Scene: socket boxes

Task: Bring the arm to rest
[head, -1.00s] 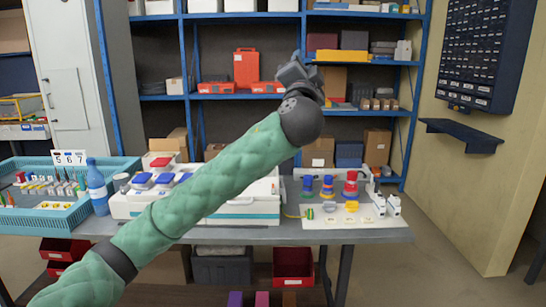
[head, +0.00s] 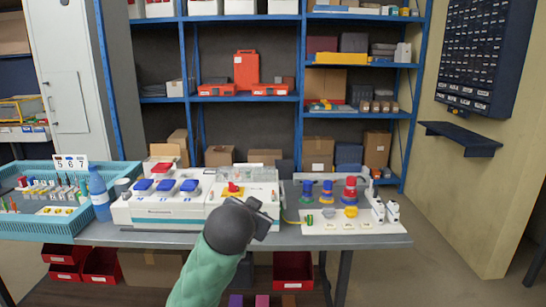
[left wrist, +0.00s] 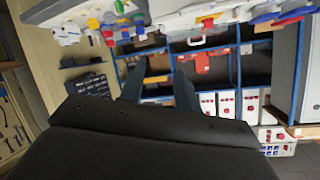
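My left arm comes up from the bottom of the head view, with its gripper (head: 262,214) low at the table's front edge, before the white socket box with a red plug (head: 233,188). In the left wrist view the two dark fingers of my left gripper (left wrist: 159,88) stand apart with nothing between them. The fingers are hard to make out in the head view. My right gripper is not in view.
The table (head: 300,240) holds a white box with blue sockets (head: 160,210), a blue bottle (head: 98,193), a turquoise crate (head: 35,229) and a white board with coloured connectors (head: 335,226). Red bins (head: 293,271) sit below. Blue shelving stands behind.

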